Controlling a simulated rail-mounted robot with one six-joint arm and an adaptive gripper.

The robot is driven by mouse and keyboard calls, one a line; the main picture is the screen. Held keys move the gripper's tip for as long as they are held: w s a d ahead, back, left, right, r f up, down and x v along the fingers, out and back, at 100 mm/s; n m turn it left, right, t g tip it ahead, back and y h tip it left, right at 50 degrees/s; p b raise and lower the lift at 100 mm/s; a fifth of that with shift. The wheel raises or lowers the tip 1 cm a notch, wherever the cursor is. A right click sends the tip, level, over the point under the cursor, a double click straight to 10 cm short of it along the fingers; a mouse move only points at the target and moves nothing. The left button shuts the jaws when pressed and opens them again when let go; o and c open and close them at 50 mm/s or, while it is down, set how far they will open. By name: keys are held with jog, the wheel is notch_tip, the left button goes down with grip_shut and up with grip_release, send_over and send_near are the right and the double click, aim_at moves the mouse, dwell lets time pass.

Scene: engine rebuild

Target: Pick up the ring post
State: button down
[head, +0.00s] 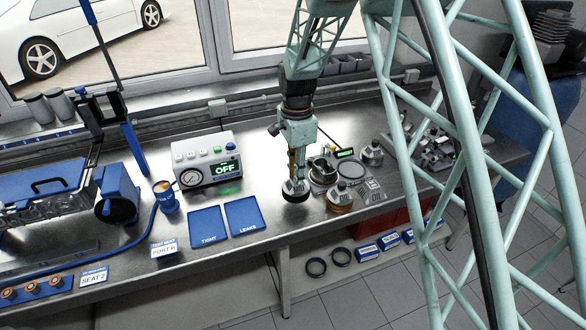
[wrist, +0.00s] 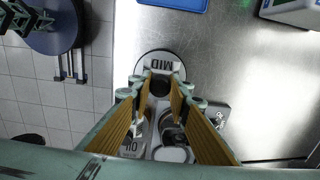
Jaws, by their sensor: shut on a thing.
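My gripper (head: 293,165) points straight down near the front of the steel bench, and its fingers are closed on the ring post. The ring post shows in the head view as a round dark base with a light label (head: 295,194) below the fingers. In the wrist view the ring post (wrist: 154,63) has a round grey base with a label reading MID, and a dark centre between my fingertips (wrist: 162,86). The fingers hide most of its shaft. I cannot tell whether its base touches the bench.
A similar post with a brass-coloured base (head: 340,202) stands close on the right. A round scale-like device (head: 323,172) and another post (head: 372,152) are behind it. Blue TIGHT (head: 208,227) and LEAKS (head: 244,216) mats and a gauge box (head: 208,160) lie to the left.

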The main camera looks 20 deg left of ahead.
aim_at(299, 195)
jog(key=shift+s+d+r, duration=0.15)
jog(key=shift+s+d, duration=0.45)
jog(key=shift+s, duration=0.35)
jog(key=shift+s+d+r, duration=0.1)
jog(key=shift+s+d, duration=0.45)
jog(key=shift+s, duration=0.35)
